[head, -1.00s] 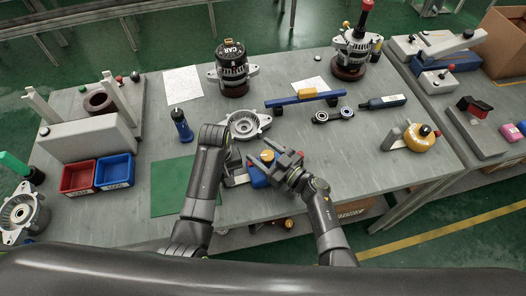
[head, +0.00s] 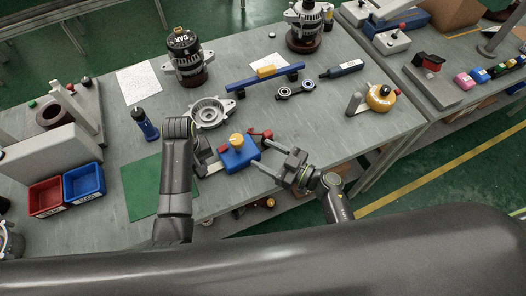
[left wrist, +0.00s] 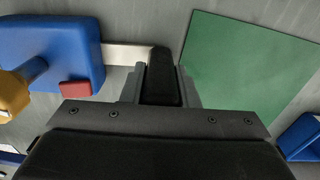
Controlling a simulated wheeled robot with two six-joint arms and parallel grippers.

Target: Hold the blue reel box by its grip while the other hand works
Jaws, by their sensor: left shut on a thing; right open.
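The blue reel box (head: 241,157) sits near the table's front edge, with a yellow knob (head: 236,141) on top and a red-ended crank (head: 265,134) at its far right. In the left wrist view the box (left wrist: 60,45) is at the left, joined by a pale metal strip (left wrist: 120,54) to a dark grip (left wrist: 161,75). My left gripper (left wrist: 160,88) is shut on that grip; in the head view my own arm mostly hides it. My right gripper (head: 274,161) is open and empty, just right of the box, its fingers pointing toward it.
A green mat (head: 144,187) lies left of my left arm. Red (head: 46,196) and blue (head: 84,182) bins are at the left.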

